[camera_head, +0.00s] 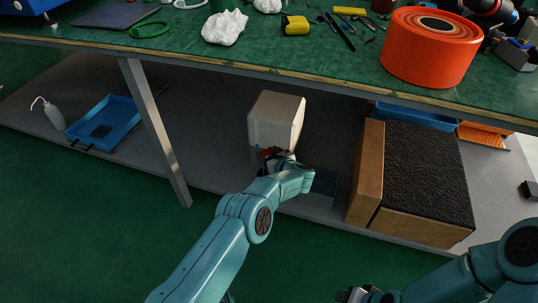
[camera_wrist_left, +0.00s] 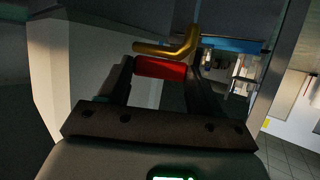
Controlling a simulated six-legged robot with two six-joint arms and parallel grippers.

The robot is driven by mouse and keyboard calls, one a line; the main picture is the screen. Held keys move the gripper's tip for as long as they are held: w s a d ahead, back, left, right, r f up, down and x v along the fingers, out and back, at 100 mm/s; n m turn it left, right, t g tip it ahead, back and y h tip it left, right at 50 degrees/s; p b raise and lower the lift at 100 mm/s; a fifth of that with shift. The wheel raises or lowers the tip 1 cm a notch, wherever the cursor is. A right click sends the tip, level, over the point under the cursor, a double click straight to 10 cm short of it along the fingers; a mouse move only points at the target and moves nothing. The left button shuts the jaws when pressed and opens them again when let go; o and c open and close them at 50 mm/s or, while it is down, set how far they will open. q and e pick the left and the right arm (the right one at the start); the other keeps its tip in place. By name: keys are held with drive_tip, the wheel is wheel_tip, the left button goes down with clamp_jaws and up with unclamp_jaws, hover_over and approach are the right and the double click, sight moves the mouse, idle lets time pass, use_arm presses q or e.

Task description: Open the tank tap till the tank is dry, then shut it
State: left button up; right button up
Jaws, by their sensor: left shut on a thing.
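The pale tank (camera_head: 275,118) stands on the shelf under the bench. In the head view my left gripper (camera_head: 272,153) is at its lower front, where a bit of red shows. In the left wrist view the red tap handle (camera_wrist_left: 160,68) lies between my shut fingers, with the bent brass tap (camera_wrist_left: 178,45) just beyond it. The tank wall (camera_wrist_left: 90,65) fills the left of that view. The water level and any flow cannot be seen. My right gripper (camera_head: 355,294) is at the bottom edge, partly cut off, away from the tank.
A cardboard box with a black textured top (camera_head: 428,175) stands right of the tank. A blue tray (camera_head: 108,121) and a white squeeze bottle (camera_head: 50,114) are at the left. A table leg (camera_head: 155,130) stands between. An orange roll (camera_head: 432,48) sits on the bench above.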

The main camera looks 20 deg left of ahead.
use_arm(q)
drive_tip(key=o, duration=1.1)
drive_tip(key=shift+c, duration=0.2)
drive_tip(key=shift+a+m, duration=0.15)
drive_tip(key=shift+m, duration=0.15)
